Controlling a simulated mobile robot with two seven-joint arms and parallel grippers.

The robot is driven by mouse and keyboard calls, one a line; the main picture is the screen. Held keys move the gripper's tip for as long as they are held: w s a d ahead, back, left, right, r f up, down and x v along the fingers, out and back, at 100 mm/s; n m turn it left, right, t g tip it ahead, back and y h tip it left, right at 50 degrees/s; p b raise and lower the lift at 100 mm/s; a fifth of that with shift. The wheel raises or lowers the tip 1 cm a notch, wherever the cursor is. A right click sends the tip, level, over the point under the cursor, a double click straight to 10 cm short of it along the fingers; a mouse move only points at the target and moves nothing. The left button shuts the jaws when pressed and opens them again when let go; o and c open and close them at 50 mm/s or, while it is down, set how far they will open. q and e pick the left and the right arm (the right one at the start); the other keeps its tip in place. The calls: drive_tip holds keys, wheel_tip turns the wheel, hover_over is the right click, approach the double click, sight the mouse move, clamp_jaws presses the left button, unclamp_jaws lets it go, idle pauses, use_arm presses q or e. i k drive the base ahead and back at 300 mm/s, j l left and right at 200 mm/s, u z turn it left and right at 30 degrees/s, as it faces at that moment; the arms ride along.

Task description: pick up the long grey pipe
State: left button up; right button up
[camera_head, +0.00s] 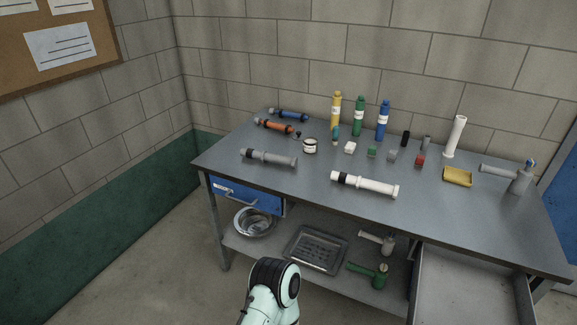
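A long grey pipe (270,158) lies on its side on the left part of the metal workbench top (316,178), near the front edge. Its left end has a dark band and a grey cap, and its right end is a wider grey collar. Nothing is touching it from my arms. A pale arm part of mine with a black joint shows at the bottom centre, in front of the bench and below the top. No fingers of either gripper show.
A white pipe (366,185) lies to the right of the grey pipe, and an orange pipe (274,126) and a blue pipe (289,114) lie behind it. A white jar (310,146) stands nearby. An open drawer (470,290) sticks out at lower right.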

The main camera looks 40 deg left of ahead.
sight(264, 156)
drive_tip(key=u, duration=1.7)
drive_tip(key=i+j+z, duration=0.15)
drive_tip(key=i+j, duration=0.25)
drive_tip(key=i+j+z, duration=0.15)
drive_tip(key=i+j, duration=0.2)
drive_tip(key=j, duration=0.2)
